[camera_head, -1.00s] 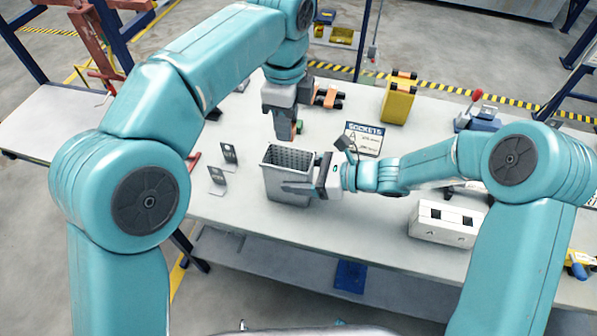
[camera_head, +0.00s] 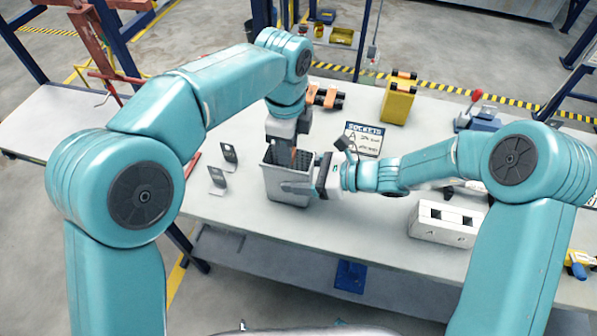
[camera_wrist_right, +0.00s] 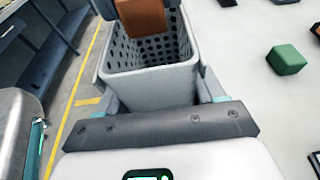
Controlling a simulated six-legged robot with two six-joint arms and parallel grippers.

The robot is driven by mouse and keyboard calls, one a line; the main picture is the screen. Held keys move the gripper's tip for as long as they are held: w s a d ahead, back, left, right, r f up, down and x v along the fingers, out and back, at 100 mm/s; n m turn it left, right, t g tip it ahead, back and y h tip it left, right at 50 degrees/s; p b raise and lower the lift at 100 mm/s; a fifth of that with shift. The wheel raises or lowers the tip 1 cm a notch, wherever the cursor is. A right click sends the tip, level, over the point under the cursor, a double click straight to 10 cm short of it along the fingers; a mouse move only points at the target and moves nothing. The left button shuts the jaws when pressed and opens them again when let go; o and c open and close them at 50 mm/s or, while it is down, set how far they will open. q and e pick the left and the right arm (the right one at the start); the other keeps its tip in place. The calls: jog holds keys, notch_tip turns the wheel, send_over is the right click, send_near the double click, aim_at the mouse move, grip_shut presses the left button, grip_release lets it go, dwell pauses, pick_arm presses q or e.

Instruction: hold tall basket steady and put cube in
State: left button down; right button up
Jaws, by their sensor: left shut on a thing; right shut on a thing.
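The tall basket (camera_head: 288,190) is grey with perforated walls and stands upright on the table; in the right wrist view (camera_wrist_right: 150,88) its inside looks empty below the block. My right gripper (camera_head: 302,187) is shut on the basket, with one finger along each side. My left gripper (camera_head: 284,150) is shut on an orange-brown cube (camera_wrist_right: 143,18) and points down into the basket's mouth. The cube shows at the top of the right wrist view, at the rim. The left fingertips are mostly hidden in the head view.
A green cube (camera_wrist_right: 287,60) lies on the table beside the basket. Two dark angled plates (camera_head: 217,178) stand left of it. A sockets sign (camera_head: 363,139), a yellow case (camera_head: 397,101) and a white slotted box (camera_head: 446,223) stand to the right. The front table edge is near.

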pick_arm(q)
jog(key=shift+f, duration=1.7)
jog(key=c, duration=0.8)
grip_release()
jog(key=shift+o, duration=0.3)
notch_tip(320, 180, up, 12)
jog(key=shift+f, duration=0.15)
pick_arm(e)
jog(key=shift+w, duration=0.1)
pick_arm(q)
jog(key=shift+r, duration=0.2)
pick_arm(e)
jog(key=o, duration=1.3)
jog(key=shift+c, duration=0.2)
